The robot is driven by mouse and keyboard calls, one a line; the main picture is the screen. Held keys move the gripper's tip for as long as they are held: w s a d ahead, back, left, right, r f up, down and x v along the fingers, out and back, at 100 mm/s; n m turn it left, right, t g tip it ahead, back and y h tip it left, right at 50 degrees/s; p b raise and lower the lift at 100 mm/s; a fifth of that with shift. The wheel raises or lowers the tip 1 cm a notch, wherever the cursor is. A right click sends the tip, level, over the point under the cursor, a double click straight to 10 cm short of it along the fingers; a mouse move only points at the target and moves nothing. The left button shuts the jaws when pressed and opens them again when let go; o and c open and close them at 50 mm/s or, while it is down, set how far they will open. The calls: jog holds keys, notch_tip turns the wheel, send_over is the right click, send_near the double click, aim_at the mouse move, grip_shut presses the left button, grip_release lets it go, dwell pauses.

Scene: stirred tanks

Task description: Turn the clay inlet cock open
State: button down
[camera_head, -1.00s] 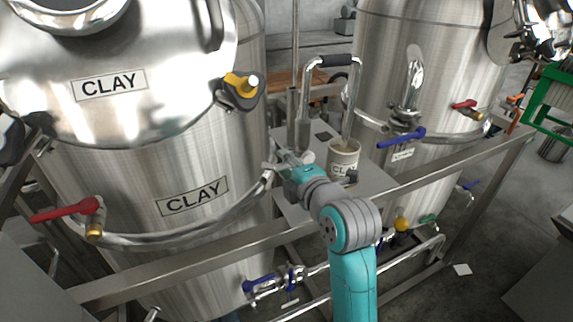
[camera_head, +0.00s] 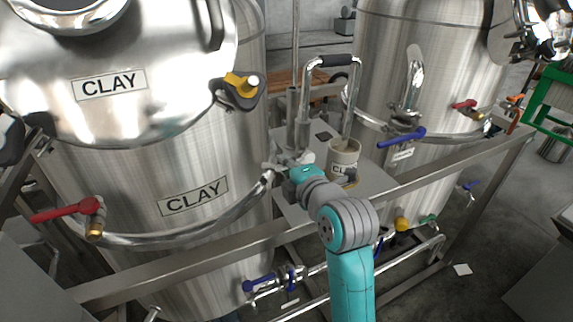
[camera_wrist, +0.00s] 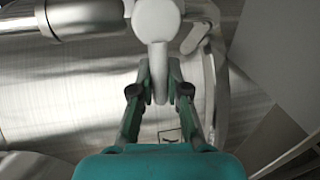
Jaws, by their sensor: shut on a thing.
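A pale grey cock handle (camera_wrist: 157,70) with a rounded top stands between the fingertips of my gripper (camera_wrist: 160,92) in the wrist view. My gripper is shut on it. In the head view my gripper (camera_head: 281,166) is at the right side of the front tank labelled CLAY (camera_head: 150,200), where the curved steel hose (camera_head: 225,220) ends. The cock body there is small and partly hidden by my gripper, so its exact angle cannot be told.
A cup marked CLAY (camera_head: 343,158) stands on the steel shelf just right of my gripper, close to my wrist. A steel frame rail (camera_head: 235,245) runs below. A red lever (camera_head: 65,211) and blue lever (camera_head: 402,138) are farther off.

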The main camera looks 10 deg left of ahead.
jog(key=f+n, duration=0.1)
jog(key=f+n+t+h, duration=0.1)
jog(key=n, duration=0.1)
jog(key=shift+w+d, duration=0.15)
jog(key=shift+d, duration=0.05)
jog(key=shift+w+d+f+n+t+h, duration=0.2)
jog(key=shift+f+n, duration=0.25)
jog(key=shift+n, duration=0.55)
jog(key=shift+w+d+f+n+t+h, duration=0.1)
jog(key=shift+d+f+n+t, duration=0.2)
jog(key=shift+n, duration=0.7)
jog(key=shift+f, duration=0.15)
jog(key=c, duration=1.1)
grip_release()
jog(key=shift+c, duration=0.2)
jog(key=v, duration=1.2)
